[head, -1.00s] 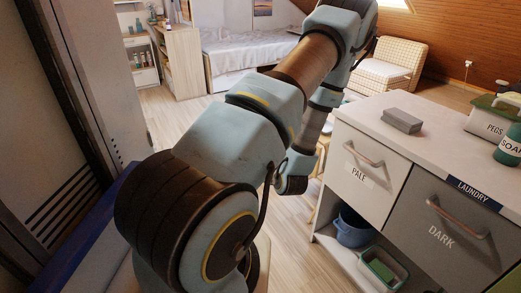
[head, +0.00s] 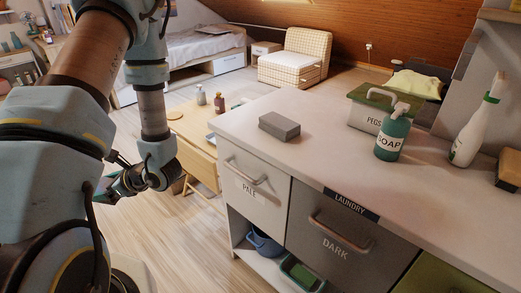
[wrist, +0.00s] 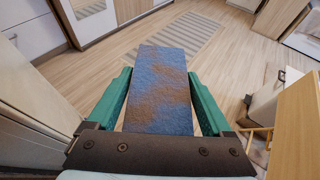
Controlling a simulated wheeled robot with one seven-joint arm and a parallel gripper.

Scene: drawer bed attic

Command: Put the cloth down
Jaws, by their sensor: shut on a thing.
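The cloth (wrist: 160,92) is a flat blue piece with brown stains, seen in the wrist view between the two teal fingers of my gripper (wrist: 160,100). My gripper is shut on it and holds it above the wooden floor. In the head view my gripper (head: 114,188) is at the left, low beside the counter and partly hidden by my arm; I cannot make out the cloth there.
A white counter (head: 300,160) with PALE and DARK drawers fills the right. On it are a grey block (head: 279,126), a pegs box (head: 368,118), a soap bottle (head: 392,140) and a spray bottle (head: 468,138). A low wooden table (head: 190,120) stands behind my gripper.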

